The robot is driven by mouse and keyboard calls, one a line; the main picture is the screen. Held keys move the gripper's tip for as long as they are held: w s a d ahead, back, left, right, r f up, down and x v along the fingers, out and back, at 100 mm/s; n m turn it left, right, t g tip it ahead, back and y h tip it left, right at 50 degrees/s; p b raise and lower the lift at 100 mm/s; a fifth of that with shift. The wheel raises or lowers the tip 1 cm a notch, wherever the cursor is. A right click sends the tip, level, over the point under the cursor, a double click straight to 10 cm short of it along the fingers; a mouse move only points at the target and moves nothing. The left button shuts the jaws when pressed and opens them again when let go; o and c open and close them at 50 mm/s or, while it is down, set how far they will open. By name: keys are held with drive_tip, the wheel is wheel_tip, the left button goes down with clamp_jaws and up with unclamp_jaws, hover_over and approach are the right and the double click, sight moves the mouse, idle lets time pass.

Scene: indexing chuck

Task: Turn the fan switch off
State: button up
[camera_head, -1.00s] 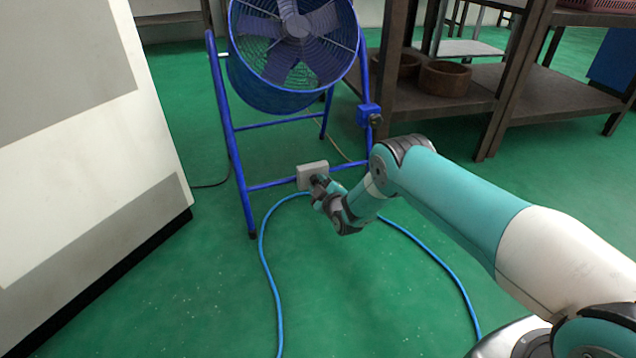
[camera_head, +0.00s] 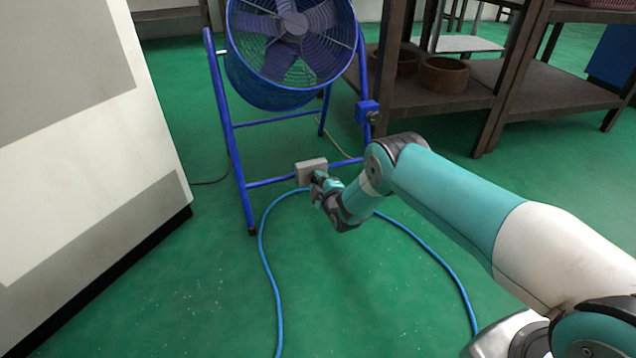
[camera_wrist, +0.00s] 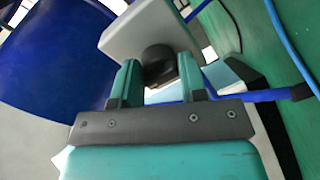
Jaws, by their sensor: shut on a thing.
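The fan (camera_head: 290,45) is a blue drum on a blue tube stand, in the upper middle of the head view. A grey switch box (camera_head: 311,170) is fixed on the stand's lower crossbar. It also shows in the wrist view (camera_wrist: 140,30), with a dark round knob (camera_wrist: 160,66) on its face. My gripper (camera_head: 319,180) is at the front of the box. In the wrist view my gripper (camera_wrist: 158,84) has its two teal fingers on either side of the knob, shut on it. The knob's pointer direction cannot be made out.
A blue hose (camera_head: 268,270) curves over the green floor (camera_head: 345,300) below the stand. A white cabinet (camera_head: 80,150) stands at the left. A dark shelf (camera_head: 430,95) with wooden bowls is at the right. A small blue box (camera_head: 368,112) sits on the stand's right leg.

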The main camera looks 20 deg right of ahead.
drive_tip(key=o, duration=0.9)
drive_tip(key=shift+w+r, duration=0.15)
drive_tip(key=shift+r, duration=0.1)
drive_tip(key=shift+c, duration=0.2)
drive_tip(key=shift+f, duration=0.1)
drive_tip(key=s+d+r+p, duration=0.1)
drive_tip(key=s+d+p, duration=0.1)
drive_tip(key=s+p, duration=1.5)
drive_tip(key=shift+d+r+p, duration=0.2)
drive_tip(key=shift+d+p, duration=0.15)
drive_tip(key=shift+p, duration=1.35)
drive_tip(key=shift+s, duration=0.1)
